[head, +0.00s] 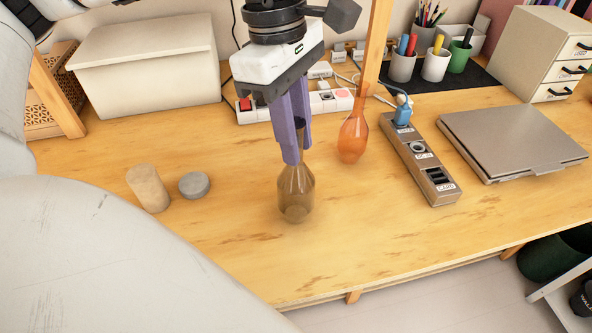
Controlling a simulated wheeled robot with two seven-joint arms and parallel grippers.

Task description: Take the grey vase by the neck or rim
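The grey vase (296,197) is a see-through, smoky brown-grey bottle shape. It stands upright on the wooden table near the middle of the head view. My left gripper (298,157) points down from above, with its two purple fingers at the vase's narrow neck. The near finger covers part of the neck and the rim is hidden. The fingers are close together, but I cannot tell whether they press on the neck or stand slightly apart from it. My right gripper is not in view.
An orange vase (352,140) stands close behind on the right. A grey socket strip (420,165) and a closed laptop (513,138) lie further right. A beige cylinder (148,188) and a grey disc (194,185) are on the left. The table in front is clear to its edge.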

